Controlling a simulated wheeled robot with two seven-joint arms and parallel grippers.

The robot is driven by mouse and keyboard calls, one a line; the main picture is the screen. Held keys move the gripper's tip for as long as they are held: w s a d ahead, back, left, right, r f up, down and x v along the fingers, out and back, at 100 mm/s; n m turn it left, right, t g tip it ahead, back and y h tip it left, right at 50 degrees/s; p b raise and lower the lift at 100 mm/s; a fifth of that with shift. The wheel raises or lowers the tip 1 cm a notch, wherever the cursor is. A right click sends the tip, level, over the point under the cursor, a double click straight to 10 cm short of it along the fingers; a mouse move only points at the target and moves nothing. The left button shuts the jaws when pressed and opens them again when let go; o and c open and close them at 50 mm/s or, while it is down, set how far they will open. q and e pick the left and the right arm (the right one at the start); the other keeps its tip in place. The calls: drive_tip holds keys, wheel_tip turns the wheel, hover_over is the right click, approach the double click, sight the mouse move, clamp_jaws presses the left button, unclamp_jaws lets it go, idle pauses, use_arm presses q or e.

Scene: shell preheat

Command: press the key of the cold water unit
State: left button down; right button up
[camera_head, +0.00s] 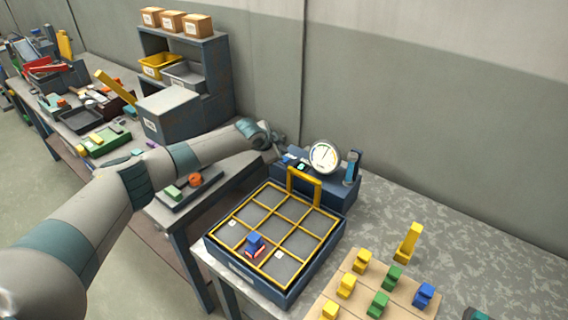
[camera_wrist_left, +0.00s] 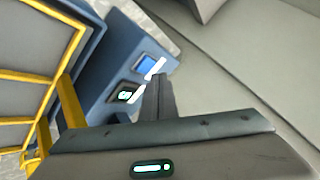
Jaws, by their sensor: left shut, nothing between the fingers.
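A dark blue unit (camera_head: 318,187) with a round white dial stands at the back of the grid tray, against the wall side. Its top carries a blue key (camera_wrist_left: 146,66) and a dark key with a green-lit mark (camera_wrist_left: 124,95). I cannot read which unit it is from any label. My left gripper (camera_head: 281,155) is shut and empty, over the left end of this unit. In the left wrist view its closed fingers (camera_wrist_left: 160,90) are right beside the two keys, closest to the blue one; I cannot tell whether they touch.
A blue tray with a yellow grid (camera_head: 217,246) sits in front of the unit, and a yellow handle (camera_head: 304,184) rises between them. A wooden board (camera_head: 400,300) with coloured blocks lies at the right. The grey tabletop (camera_head: 440,230) behind it is largely free.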

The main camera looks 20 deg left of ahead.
use_arm(q)
drive_tip(key=shift+f, duration=0.2)
idle(0.8)
idle(0.9)
drive_tip(key=shift+f, duration=0.2)
drive_tip(key=shift+f, duration=0.25)
idle(0.6)
